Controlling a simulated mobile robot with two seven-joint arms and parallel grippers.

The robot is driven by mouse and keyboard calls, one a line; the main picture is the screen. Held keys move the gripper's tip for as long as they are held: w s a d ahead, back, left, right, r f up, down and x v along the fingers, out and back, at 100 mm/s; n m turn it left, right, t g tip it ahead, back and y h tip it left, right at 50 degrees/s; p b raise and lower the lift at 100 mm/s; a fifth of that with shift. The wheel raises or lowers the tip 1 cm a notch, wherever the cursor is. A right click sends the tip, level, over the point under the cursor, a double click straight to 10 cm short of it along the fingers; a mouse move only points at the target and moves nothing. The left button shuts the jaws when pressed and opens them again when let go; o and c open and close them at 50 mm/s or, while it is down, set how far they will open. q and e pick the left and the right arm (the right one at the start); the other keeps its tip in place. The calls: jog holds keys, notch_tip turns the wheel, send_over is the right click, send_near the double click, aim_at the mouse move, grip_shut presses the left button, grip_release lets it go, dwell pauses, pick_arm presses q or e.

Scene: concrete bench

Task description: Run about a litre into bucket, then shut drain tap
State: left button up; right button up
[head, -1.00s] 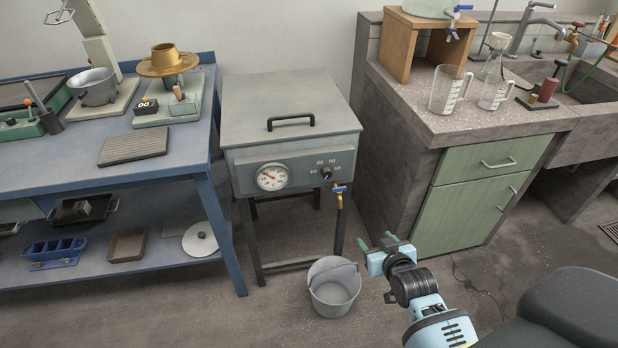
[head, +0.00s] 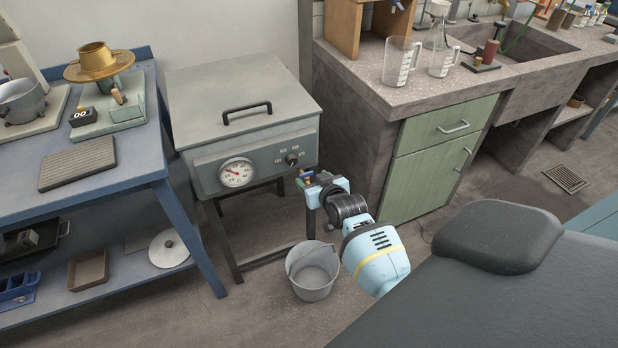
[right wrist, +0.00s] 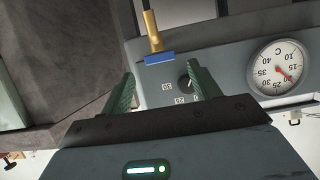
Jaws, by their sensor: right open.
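The drain tap shows in the right wrist view as a brass body (right wrist: 151,30) with a blue lever (right wrist: 160,57) lying crosswise to it. It is on the front of the grey tank (head: 205,158); in the head view my gripper largely hides it. My right gripper (head: 306,181) is open and empty at the tap. In the wrist view the lever is ahead of the gap between its green fingers (right wrist: 163,80); I cannot tell if they touch. The grey bucket (head: 313,272) stands upright on the floor below, handle against its rim. No water is visible. My left gripper is out of view.
The tank's dial (head: 236,173) and knob (head: 292,160) are left of the gripper. A blue bench (head: 140,165) stands left. A concrete counter (head: 360,75) with jugs and green cupboard (head: 437,165) stands right. Floor right of the bucket is partly hidden by my arm.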

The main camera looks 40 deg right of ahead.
aim_at(307, 174)
jog(key=shift+b+x, duration=0.3)
jog(key=shift+x, duration=1.2)
jog(key=c, duration=1)
